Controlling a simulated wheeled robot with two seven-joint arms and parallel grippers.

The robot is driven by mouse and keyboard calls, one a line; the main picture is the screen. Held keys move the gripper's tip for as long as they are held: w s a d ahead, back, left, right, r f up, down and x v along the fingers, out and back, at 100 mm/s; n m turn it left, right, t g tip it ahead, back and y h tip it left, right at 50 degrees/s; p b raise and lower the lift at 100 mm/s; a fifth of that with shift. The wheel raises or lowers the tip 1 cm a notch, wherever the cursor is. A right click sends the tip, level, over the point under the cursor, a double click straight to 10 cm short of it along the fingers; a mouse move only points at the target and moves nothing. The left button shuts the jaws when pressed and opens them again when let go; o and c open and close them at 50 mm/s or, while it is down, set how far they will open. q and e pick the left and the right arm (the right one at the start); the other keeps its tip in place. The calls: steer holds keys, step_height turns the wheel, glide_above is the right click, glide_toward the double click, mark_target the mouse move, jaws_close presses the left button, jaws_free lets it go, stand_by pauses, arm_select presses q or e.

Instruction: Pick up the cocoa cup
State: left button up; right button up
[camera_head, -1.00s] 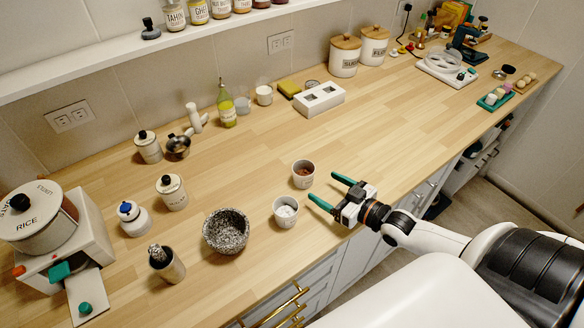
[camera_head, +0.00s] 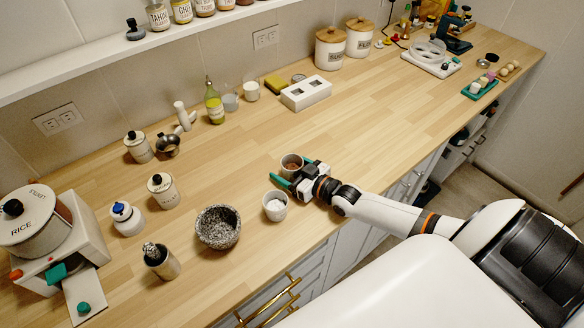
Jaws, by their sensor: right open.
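The cocoa cup (camera_head: 291,161) is a small pale cup with brown powder in it, standing upright on the wooden counter. My right gripper (camera_head: 290,171) is open, with one green fingertip on the near-left side of the cup and the other by its right side. The cup's lower part is partly hidden by the gripper, and I cannot tell whether the fingers touch it. My left gripper is not in view.
A similar cup with white powder (camera_head: 275,206) stands close to the near-left finger. A speckled stone mortar (camera_head: 218,227) is further left. A white block with square openings (camera_head: 306,93) stands behind. The counter (camera_head: 370,125) is clear to the right.

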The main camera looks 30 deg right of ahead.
steer(key=shift+w+a, duration=0.15)
steer(key=shift+w, duration=0.3)
steer(key=shift+s, duration=0.1)
steer(key=c, duration=1.1)
steer(key=shift+o, duration=0.2)
